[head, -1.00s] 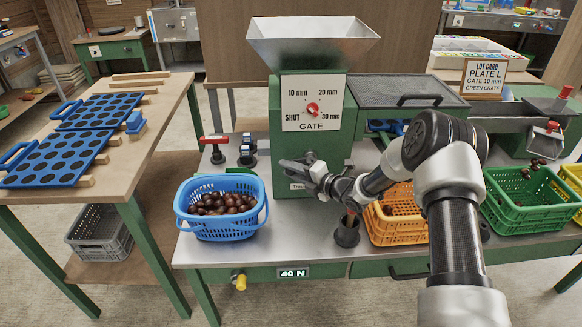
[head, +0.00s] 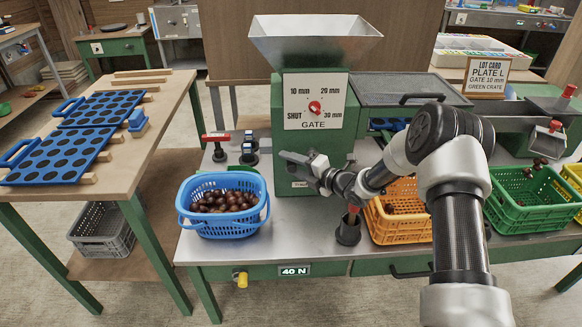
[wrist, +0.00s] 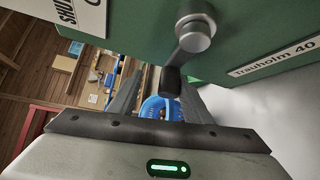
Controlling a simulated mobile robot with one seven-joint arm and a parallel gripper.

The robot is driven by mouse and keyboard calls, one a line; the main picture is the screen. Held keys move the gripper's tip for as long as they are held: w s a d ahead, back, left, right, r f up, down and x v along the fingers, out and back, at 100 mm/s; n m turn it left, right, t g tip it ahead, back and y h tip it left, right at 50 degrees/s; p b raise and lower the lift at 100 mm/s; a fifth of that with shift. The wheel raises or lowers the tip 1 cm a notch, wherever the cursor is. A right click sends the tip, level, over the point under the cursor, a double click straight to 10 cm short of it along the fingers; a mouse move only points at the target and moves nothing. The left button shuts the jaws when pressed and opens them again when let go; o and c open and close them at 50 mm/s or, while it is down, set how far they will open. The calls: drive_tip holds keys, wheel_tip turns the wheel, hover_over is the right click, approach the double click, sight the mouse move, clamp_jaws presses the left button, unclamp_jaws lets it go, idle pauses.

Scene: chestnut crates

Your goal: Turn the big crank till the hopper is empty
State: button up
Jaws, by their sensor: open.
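The green mill (head: 345,125) carries a flared steel hopper (head: 315,42); I cannot see down into it. The crank (wrist: 194,32) shows in the wrist view, its short metal arm running from a round hub to a dark grip (wrist: 171,80). In the head view my gripper hides most of the crank. My gripper (head: 285,158) is open at the mill's front; in the wrist view its two fingers (wrist: 160,98) stand either side of the dark grip's end. I cannot tell whether they touch it. The gate dial (head: 314,107) has a red knob; its exact setting is unclear.
A blue basket of chestnuts (head: 181,212) stands left of the mill. An orange crate (head: 400,228) and a green crate (head: 525,215) stand right, a few chestnuts near the green one's chute. A red-topped post (head: 348,230) stands below my wrist. A lot card (head: 487,76) reads gate 10 mm, green crate.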

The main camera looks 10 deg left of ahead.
wheel_tip(320, 180, up, 8)
drive_tip(key=shift+w+a+r+p, duration=0.1)
drive_tip(key=shift+p, duration=0.65)
drive_tip(key=shift+a+r, duration=0.1)
drive_tip(key=shift+r, duration=0.25)
drive_tip(key=shift+o, duration=1.4)
drive_tip(key=shift+a+r, duration=0.1)
drive_tip(key=shift+r, duration=0.2)
drive_tip(key=shift+d+f, duration=0.35)
drive_tip(key=shift+f, duration=0.05)
drive_tip(key=shift+d, duration=0.1)
drive_tip(key=shift+c, duration=1.1)
drive_tip(key=shift+d+f, duration=0.15)
drive_tip(key=shift+f, duration=0.15)
drive_tip(key=shift+c, duration=0.3)
drive_tip(key=shift+s+d+f+b, duration=0.6)
drive_tip(key=shift+s+d+b, duration=0.2)
drive_tip(key=shift+s, duration=0.1)
drive_tip(key=b, duration=0.3)
approach(293, 164)
drive_tip(key=shift+w+a+r, duration=0.15)
drive_tip(key=shift+a+r, duration=0.25)
drive_tip(key=shift+a, duration=0.2)
drive_tip(key=shift+w+a+r, duration=0.15)
drive_tip(key=shift+a+r, duration=0.2)
drive_tip(key=shift+a, duration=0.25)
